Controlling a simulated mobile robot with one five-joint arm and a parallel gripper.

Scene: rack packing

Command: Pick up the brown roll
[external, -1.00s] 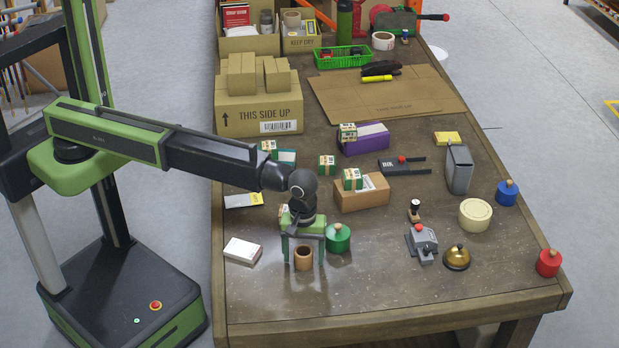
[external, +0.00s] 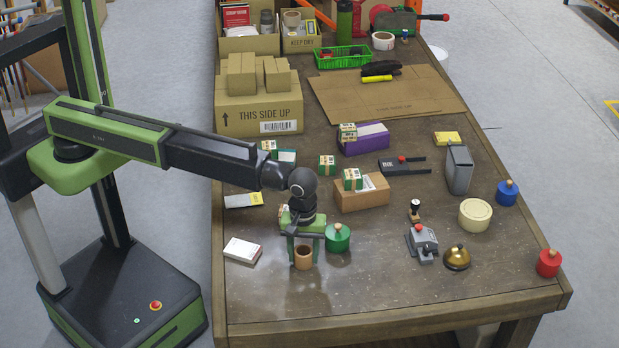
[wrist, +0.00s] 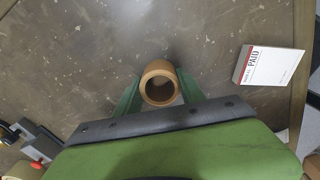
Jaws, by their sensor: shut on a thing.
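The brown roll (external: 303,258) is a short hollow cylinder standing upright near the front left of the table. In the wrist view the roll (wrist: 159,84) shows its open end, with a green finger touching it on each side. My gripper (external: 303,256) points down and is shut on the roll. I cannot tell whether the roll's base is on the table or slightly above it.
A green round pot (external: 338,239) with a knob stands close to the right of my gripper. A white box (external: 242,251) marked PAID in the wrist view lies to the left. A cardboard box (external: 362,194) stands behind. The table in front is clear.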

